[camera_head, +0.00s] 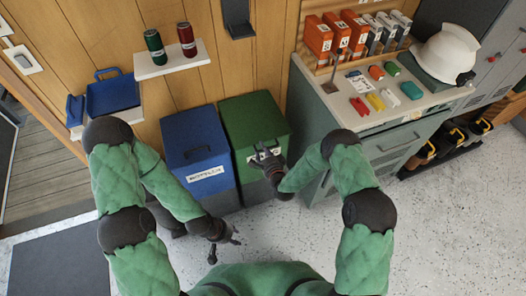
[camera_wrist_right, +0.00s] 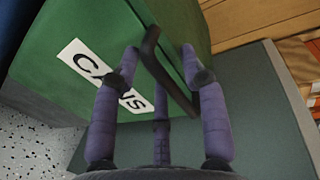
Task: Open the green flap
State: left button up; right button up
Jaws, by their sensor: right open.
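The green bin's flap (camera_head: 250,112) is its top lid and looks closed. A label reading "CANS" (camera_wrist_right: 98,76) is on the bin's front. A dark bar handle (camera_wrist_right: 158,62) sticks out at the flap's edge. My right gripper (camera_head: 266,160) is at the front of the green bin. In the right wrist view the right gripper (camera_wrist_right: 160,75) is open, with the handle between its spread fingers; I cannot tell whether they touch it. My left gripper (camera_head: 226,248) is open and empty, low in front of the blue bin.
A blue bin (camera_head: 195,138) stands just left of the green one. A grey cabinet (camera_head: 312,130) stands close on the right, with a white helmet (camera_head: 442,55) and small coloured items on top. A wall shelf (camera_head: 172,62) holds two cans. The speckled floor (camera_head: 440,220) is clear at the right.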

grip_shut()
jog(key=w+a+r+g+p, duration=0.1)
jog(key=r+p, duration=0.4)
jog(key=r, duration=0.5)
jog(key=w+a+r+g+h+p, duration=0.1)
jog(key=w+r+g+p, duration=0.2)
jog(key=r, duration=0.6)
jog(key=shift+w+r+p, duration=0.35)
jog(key=shift+w+p, duration=0.6)
jog(key=shift+p, duration=0.5)
jog(key=shift+d, duration=0.1)
